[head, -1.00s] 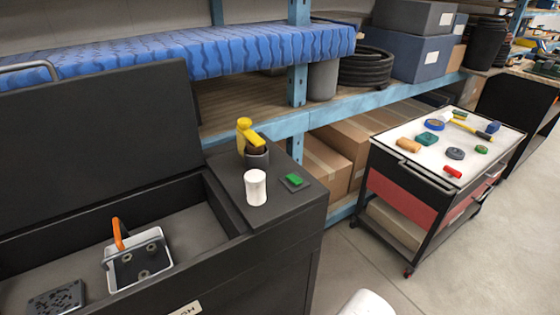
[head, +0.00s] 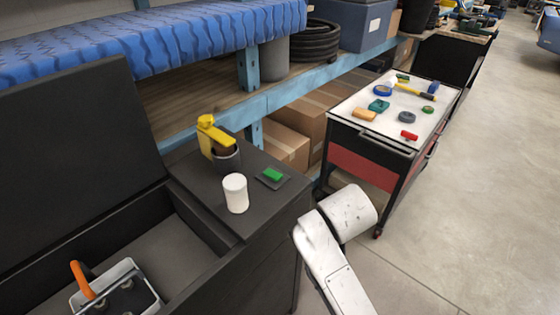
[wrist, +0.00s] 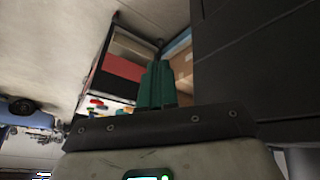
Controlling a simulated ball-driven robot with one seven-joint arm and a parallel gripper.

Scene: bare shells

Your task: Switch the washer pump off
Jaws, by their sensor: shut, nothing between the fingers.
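A green switch (head: 272,175) sits on a dark square plate (head: 263,183) on the top of the black washer cabinet (head: 235,217), to the right of a white cylinder. Whether it is on or off I cannot tell. My gripper (wrist: 157,85) shows in the wrist view with its teal fingers together and nothing between them. It is in the air, with the cabinet's dark side to its right in that view. The head view shows only my white arm to the right of the cabinet; the fingers are hidden there.
The open basin to the left holds a white basket (head: 118,288) with an orange handle. A tool cart (head: 375,150) stands at right; the floor (head: 460,220) beyond is clear.

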